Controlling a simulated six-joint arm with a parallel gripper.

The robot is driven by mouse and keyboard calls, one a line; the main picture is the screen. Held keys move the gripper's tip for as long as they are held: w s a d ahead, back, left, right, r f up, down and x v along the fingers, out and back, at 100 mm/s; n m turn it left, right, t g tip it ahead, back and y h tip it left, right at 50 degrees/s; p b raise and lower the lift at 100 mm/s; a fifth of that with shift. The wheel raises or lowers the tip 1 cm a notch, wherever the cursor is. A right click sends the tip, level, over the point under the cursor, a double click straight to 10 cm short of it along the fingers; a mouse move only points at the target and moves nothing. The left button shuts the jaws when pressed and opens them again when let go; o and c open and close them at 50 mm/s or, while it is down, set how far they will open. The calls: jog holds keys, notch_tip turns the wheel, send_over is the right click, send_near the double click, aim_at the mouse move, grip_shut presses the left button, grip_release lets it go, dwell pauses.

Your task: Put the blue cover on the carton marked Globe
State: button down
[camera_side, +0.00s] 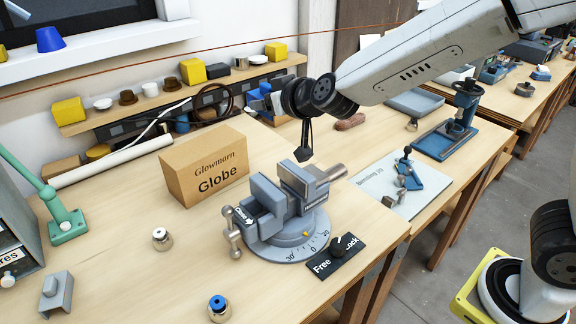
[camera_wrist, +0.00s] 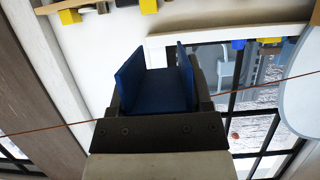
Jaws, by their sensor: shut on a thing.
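The carton marked Globe (camera_side: 205,172) is a brown box standing upright on the bench, left of the vise in the side view. Its top shows flat with nothing on it. In the wrist view, my gripper (camera_wrist: 158,92) is shut on a blue U-shaped piece (camera_wrist: 155,90), which looks like the blue cover. Its two side walls stand up between the dark fingers. In the side view, the end of my arm is above and right of the carton, above the vise. The blue piece is not clearly visible there.
A grey vise (camera_side: 288,205) on a round base stands right of the carton. A wall shelf (camera_side: 150,103) with small items runs behind. A green lamp arm (camera_side: 45,192), a grey bracket (camera_side: 57,293) and small round parts lie left and front. Bare bench lies before the carton.

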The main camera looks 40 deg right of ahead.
jog(key=w+a, duration=0.2)
jog(key=a, duration=0.1)
jog(key=w+a, duration=0.1)
jog(key=shift+a+r, duration=0.15)
jog(key=shift+a, duration=0.2)
jog(key=shift+w, duration=0.1)
send_over(204, 146)
jog(key=f, duration=0.9)
jog(key=shift+s+d+f, duration=0.1)
jog(key=shift+s+d, duration=0.05)
jog(key=shift+s, duration=0.05)
jog(key=shift+f, duration=0.15)
jog(key=shift+w+f, duration=0.2)
jog(key=shift+f, duration=1.55)
